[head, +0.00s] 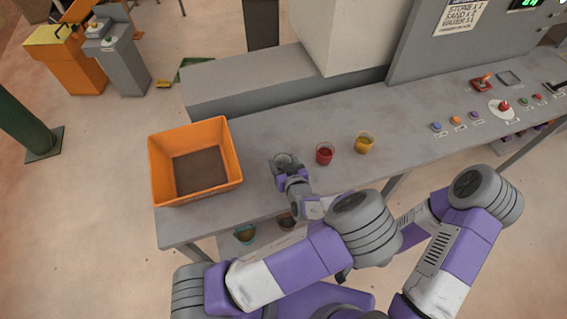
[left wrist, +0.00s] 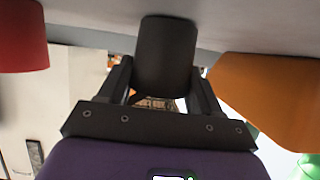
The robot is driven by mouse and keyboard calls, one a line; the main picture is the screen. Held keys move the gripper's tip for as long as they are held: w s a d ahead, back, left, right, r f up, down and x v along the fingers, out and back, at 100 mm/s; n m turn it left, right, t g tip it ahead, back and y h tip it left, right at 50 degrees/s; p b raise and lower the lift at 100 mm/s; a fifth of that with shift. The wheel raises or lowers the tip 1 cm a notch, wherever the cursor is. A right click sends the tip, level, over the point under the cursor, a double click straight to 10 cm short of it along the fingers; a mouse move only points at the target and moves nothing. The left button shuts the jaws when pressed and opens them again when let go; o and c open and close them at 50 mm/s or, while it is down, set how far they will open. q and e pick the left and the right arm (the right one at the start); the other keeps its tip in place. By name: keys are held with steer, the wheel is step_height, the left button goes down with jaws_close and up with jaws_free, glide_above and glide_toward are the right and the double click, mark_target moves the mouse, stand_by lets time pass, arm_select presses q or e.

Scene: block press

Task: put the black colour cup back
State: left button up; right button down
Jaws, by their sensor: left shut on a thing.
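The black colour cup (left wrist: 166,54) is between the two fingers of my left gripper (left wrist: 163,82) in the left wrist view. The gripper is shut on it. In the head view my left gripper (head: 284,163) is over the grey bench, between the orange bin and the red cup (head: 324,153). There the cup is mostly hidden by the gripper. I cannot tell whether the cup touches the bench top. A yellow cup (head: 364,144) stands right of the red cup. My right gripper is not in view.
The orange bin (head: 235,172) stands at the bench's left end. Buttons (head: 456,120) and a red knob lie along the right part of the bench (head: 400,135). A teal cup (head: 245,233) and a dark cup (head: 286,221) show below the bench's front edge.

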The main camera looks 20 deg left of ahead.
arm_select(q)
steer(key=shift+f, duration=0.1)
steer(key=o, duration=1.3)
steer(key=shift+r, duration=0.25)
steer(key=p+v, duration=0.1)
steer(key=v, duration=1.1)
steer(key=shift+p, duration=0.4)
steer(key=shift+s+f, duration=0.1)
steer(key=shift+f, duration=0.1)
